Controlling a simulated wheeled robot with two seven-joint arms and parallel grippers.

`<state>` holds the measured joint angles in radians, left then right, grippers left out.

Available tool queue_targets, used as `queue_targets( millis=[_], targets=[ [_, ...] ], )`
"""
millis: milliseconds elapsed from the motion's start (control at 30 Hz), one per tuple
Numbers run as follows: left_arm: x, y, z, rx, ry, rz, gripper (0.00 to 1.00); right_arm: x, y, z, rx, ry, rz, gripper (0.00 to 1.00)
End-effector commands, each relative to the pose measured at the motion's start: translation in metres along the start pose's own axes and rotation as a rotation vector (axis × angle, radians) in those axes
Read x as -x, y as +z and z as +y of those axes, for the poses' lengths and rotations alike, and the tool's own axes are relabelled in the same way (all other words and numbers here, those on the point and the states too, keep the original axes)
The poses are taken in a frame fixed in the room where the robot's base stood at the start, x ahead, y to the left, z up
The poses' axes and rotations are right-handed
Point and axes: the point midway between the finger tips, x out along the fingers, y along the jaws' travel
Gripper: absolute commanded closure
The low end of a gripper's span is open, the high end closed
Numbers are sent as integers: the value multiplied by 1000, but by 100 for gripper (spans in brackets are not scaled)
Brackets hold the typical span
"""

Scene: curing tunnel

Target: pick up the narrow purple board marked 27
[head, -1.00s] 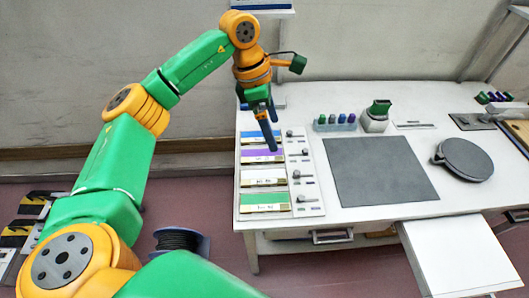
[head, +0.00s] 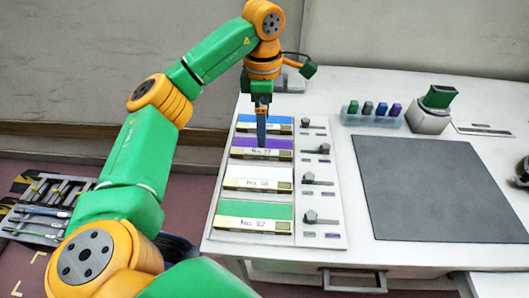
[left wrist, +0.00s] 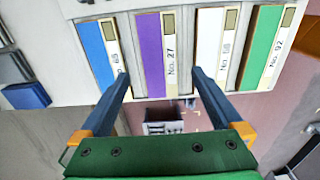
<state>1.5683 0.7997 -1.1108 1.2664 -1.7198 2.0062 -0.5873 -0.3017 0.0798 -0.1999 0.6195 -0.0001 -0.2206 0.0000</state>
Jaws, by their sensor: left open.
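The narrow purple board marked No. 27 (head: 240,147) lies in a row of boards on a light panel at the left of the table, between a blue board (head: 250,123) and a white board (head: 258,172). The purple board also shows in the left wrist view (left wrist: 150,54). My left gripper (head: 261,141) is over the purple board in the head view and covers part of it. In the left wrist view its two fingers (left wrist: 159,72) are spread apart on either side of the purple board, with nothing between them. I cannot tell the gap in height. My right gripper is not in view.
A green board marked 92 (head: 240,209) lies nearest the front edge. Small knobs (head: 311,216) line the panel's right side. A dark grey mat (head: 420,190), a rack of coloured pieces (head: 373,118) and a green-topped device (head: 430,112) stand further right.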

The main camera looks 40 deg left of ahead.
Motion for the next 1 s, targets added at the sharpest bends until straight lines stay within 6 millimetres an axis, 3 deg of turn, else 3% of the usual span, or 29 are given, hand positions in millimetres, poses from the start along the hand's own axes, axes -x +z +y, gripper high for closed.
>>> queue_targets(
  millis=[400, 633, 933, 1000],
  targets=[
    [-65, -3, 4, 0, -2, 1, 0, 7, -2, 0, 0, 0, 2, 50],
    [-68, -2, 4, 0, 0, 0, 0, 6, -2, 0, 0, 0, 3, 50],
    [-68, -2, 4, 0, 0, -1, 81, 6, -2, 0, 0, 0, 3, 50],
    [-68, -2, 4, 0, 0, -1, 82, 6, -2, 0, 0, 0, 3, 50]
  ],
)
